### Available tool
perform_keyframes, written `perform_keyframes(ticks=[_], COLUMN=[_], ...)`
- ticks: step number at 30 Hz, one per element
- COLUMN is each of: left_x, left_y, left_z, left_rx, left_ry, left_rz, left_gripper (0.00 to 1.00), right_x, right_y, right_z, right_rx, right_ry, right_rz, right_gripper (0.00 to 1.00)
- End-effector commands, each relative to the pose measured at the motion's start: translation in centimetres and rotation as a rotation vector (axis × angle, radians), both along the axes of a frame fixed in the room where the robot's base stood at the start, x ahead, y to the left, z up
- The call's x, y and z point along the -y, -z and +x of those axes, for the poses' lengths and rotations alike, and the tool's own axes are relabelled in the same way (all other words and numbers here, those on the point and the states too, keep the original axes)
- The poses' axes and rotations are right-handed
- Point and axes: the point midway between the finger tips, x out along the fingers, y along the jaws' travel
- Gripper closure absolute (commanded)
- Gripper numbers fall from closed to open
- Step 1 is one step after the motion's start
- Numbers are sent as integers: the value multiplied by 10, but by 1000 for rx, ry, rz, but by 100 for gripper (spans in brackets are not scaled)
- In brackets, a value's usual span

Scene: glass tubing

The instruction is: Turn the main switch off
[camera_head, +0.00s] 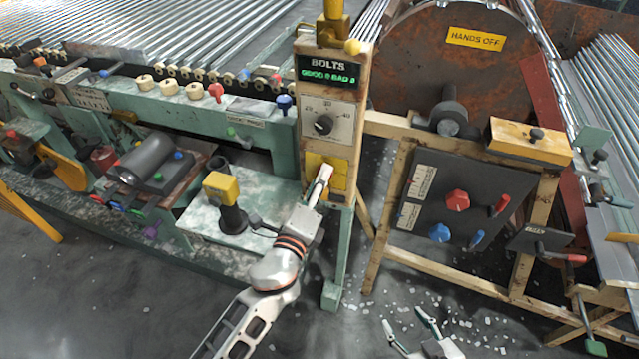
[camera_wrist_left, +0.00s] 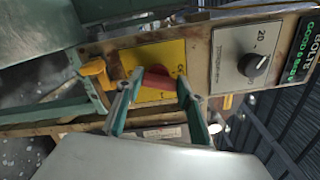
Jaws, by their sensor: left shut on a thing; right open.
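The main switch has a yellow plate (camera_head: 313,161) low on the wooden post, below the dial panel. In the left wrist view its red handle (camera_wrist_left: 158,80) stands out from the yellow plate (camera_wrist_left: 168,53). My left gripper (camera_head: 325,172) is at the switch, with its fingers on either side of the red handle and shut on it. In the head view the gripper hides the handle. My right gripper (camera_head: 425,332) is open and empty, low over the floor at the bottom edge, well away from the switch.
To the right is a dark panel (camera_head: 415,232) with red and blue knobs and levers. A yellow-capped post (camera_head: 221,188) stands left of my left arm. Floor (camera_head: 400,310) with scattered bits lies in front.

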Motion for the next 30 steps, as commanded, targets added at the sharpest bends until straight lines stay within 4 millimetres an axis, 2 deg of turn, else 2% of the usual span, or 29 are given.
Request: perform_keyframes(ticks=[6,15,30], left_x=[-1,-2,-2], left_y=[1,1,1], left_z=[0,0,1], left_rx=[-55,-103,-122], left_ry=[-2,-1,-1], left_rz=[-168,-320,-378], left_gripper=[84,84,84], right_x=[2,3,3], right_y=[2,2,1], right_z=[1,3,4], right_rx=[1,5,8], right_ry=[0,1,1], right_rz=[-6,-7,-6], right_gripper=[49,49,49])
